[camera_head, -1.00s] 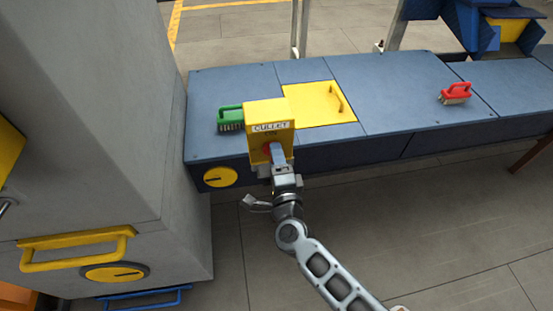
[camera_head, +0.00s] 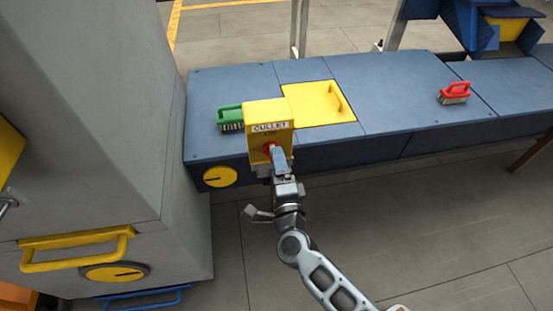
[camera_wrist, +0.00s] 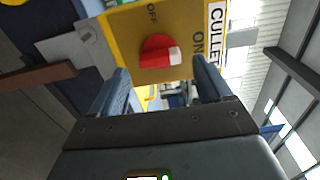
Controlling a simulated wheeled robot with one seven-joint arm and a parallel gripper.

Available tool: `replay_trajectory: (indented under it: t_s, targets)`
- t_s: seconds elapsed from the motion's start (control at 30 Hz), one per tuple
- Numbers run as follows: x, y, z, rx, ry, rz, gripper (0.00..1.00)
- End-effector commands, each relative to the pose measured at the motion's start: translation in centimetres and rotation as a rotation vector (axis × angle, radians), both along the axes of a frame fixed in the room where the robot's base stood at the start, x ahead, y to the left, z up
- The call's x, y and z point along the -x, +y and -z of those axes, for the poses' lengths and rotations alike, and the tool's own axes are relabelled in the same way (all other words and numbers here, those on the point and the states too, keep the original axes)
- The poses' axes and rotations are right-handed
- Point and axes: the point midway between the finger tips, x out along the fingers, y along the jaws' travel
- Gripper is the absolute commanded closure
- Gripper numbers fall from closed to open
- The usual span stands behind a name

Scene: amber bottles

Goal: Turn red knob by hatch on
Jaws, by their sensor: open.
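A yellow box labelled CULLET (camera_head: 268,116) stands at the front edge of the blue bench. Its red knob (camera_head: 266,149) is on the front face, partly hidden by my gripper in the head view. In the wrist view the round red knob (camera_wrist: 156,52) has a white mark pointing right, toward the side of the ON lettering; OFF is printed above it. My gripper (camera_wrist: 162,82) is open, its two blue fingers apart on either side of the knob's line, with a gap seeming to remain before the knob. The yellow hatch (camera_head: 310,108) lies flat, closed, behind the box.
A green brush (camera_head: 230,117) lies left of the box, and a red brush (camera_head: 454,93) lies farther right on the blue bench (camera_head: 390,95). A yellow dial (camera_head: 220,176) is on the bench front. A grey cabinet (camera_head: 95,110) stands close at left.

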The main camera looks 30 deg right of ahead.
Motion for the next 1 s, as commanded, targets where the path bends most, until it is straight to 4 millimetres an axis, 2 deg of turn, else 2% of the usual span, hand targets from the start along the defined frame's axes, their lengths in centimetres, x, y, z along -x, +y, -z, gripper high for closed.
replay_trajectory:
  t_s: [0.1,0.3,0.47,1.0]
  targets:
    - [2.1,0.7,0.1,-0.001,0.003,-0.001,0.21]
    - [4.5,1.4,0.1,0.001,0.001,0.001,0.21]
    - [5.1,1.6,0.0,0.0,0.0,0.0,0.21]
    - [5.3,1.6,-0.1,0.006,0.002,-0.001,0.21]
